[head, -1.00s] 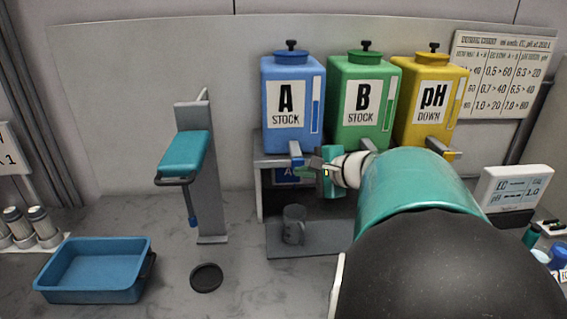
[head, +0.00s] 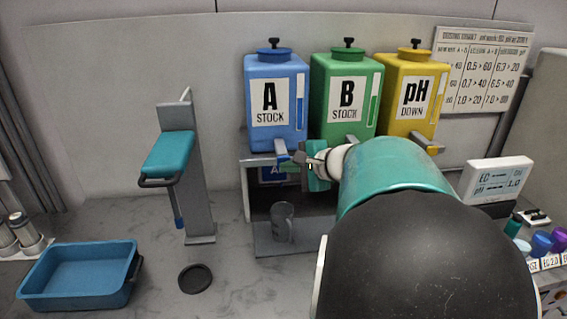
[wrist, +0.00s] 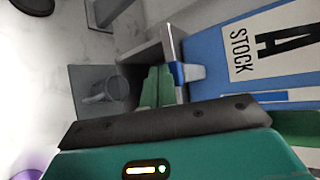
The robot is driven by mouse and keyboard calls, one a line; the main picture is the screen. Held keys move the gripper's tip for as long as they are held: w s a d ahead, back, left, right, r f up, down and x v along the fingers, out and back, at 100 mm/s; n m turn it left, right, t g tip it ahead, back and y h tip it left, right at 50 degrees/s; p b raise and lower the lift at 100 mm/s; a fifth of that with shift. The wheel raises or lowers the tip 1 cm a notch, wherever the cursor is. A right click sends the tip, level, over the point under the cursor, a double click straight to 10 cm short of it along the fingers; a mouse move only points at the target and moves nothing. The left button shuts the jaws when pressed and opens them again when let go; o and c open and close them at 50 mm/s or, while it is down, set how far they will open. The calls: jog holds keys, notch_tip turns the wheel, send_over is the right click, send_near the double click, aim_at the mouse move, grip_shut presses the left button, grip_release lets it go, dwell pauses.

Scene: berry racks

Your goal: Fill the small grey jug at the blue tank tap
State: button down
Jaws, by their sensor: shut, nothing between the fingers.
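The small grey jug (head: 283,226) stands upright on a dark tray under the blue tank's tap; its contents cannot be made out. It also shows in the wrist view (wrist: 108,91). The blue tank (head: 290,137), marked A STOCK, has a grey tap (head: 281,146) with a blue part at its end. In the wrist view the tap (wrist: 170,45) reaches out past the shelf. My gripper (head: 293,163) is shut and empty, close to the tap's right side and above the jug. I cannot tell whether its fingers touch the tap. No stream of liquid shows.
A green tank (head: 343,130) and a yellow tank (head: 405,125) stand right of the blue one. A grey stand with a teal top (head: 168,154), a blue tub (head: 80,275) and a black disc (head: 195,278) lie to the left. A meter (head: 497,180) stands right.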

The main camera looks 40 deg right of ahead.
jog(key=shift+w+d, duration=0.25)
jog(key=shift+w, duration=0.1)
dwell(0.4)
jog(key=shift+s, duration=0.1)
dwell(1.8)
jog(key=shift+s+a, duration=0.55)
jog(key=shift+s, duration=0.2)
jog(key=shift+s+a, duration=0.75)
jog(key=shift+s, duration=0.3)
jog(key=shift+s+a, duration=0.7)
jog(key=shift+s, duration=0.3)
jog(key=shift+a, duration=0.1)
